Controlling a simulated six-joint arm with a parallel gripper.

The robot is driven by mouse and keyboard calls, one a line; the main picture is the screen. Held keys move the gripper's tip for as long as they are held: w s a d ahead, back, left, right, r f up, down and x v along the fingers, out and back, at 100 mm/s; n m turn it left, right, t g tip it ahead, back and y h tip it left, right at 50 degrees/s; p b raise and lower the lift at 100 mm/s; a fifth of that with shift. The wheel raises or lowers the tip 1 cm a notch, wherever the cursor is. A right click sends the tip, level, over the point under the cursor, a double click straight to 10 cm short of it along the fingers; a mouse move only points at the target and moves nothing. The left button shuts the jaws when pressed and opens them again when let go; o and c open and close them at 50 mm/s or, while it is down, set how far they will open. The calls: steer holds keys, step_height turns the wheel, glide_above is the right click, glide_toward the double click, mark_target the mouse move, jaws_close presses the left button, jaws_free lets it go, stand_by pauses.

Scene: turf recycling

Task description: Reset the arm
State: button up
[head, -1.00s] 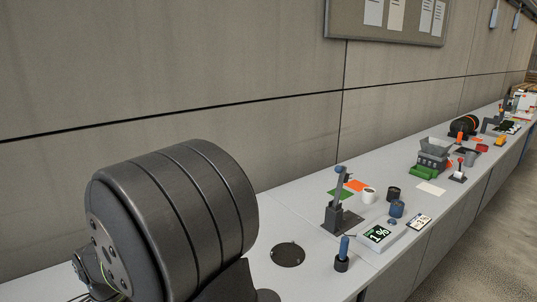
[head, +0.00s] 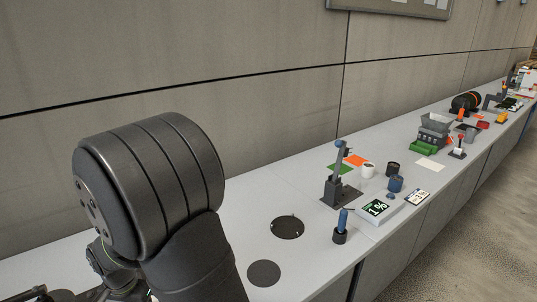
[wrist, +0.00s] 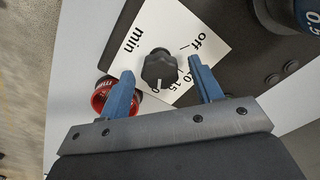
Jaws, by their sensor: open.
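My gripper (wrist: 161,66) shows in the wrist view with its two blue fingers apart. A black knob (wrist: 159,70) on a white dial plate (wrist: 150,28) marked "off" and "min" appears between the fingers. I see the gap around the knob, and cannot tell how far below the fingertips it lies. In the head view my dark arm links fill the lower left, and the gripper itself is not clearly seen there.
A red-rimmed round item (wrist: 101,101) lies beside the left finger. A dark blue cylinder (wrist: 283,12) is at the upper right. In the head view, a small scale (head: 378,209), a blue-handled tool (head: 341,222) and a green-based machine (head: 428,140) stand along the bench.

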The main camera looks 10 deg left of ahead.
steer(key=n, duration=0.5)
steer(key=shift+n, duration=2.8)
step_height(320, 180, up, 18)
steer(key=shift+f, duration=0.25)
steer(key=shift+f, duration=0.15)
step_height(320, 180, down, 18)
steer(key=shift+r, duration=0.25)
steer(key=shift+r+m, duration=0.15)
steer(key=shift+m, duration=0.35)
